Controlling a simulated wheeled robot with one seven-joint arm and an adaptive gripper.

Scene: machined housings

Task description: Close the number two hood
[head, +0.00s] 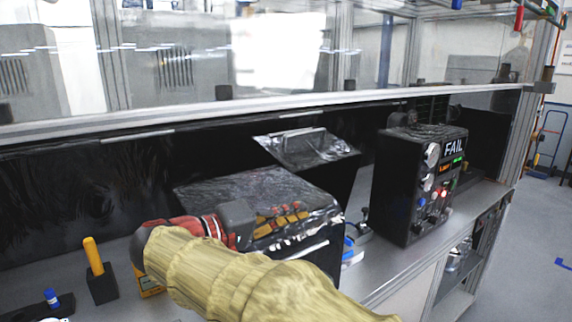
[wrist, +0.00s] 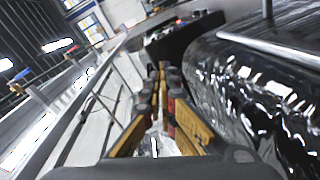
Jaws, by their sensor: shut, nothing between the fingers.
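A black glossy hood (head: 305,150) with a bar handle stands tilted up behind a black glossy housing (head: 230,188) at the middle of the bench. I see no number on either, so I cannot tell which is number two. My gripper (head: 283,217) is in front of the housing and hides part of its front. Its yellow fingers (wrist: 163,80) are together and empty in the wrist view. A black glossy curved surface (wrist: 245,95) with a pale bar lies close to their right there. I cannot tell whether the fingers touch it.
A black control box (head: 405,195) with a FAIL sign stands right of the housing. A yellow-handled tool in a black block (head: 100,285) and a small blue-capped item (head: 52,298) are at the left. Bare bench (head: 420,255) shows in front of the control box.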

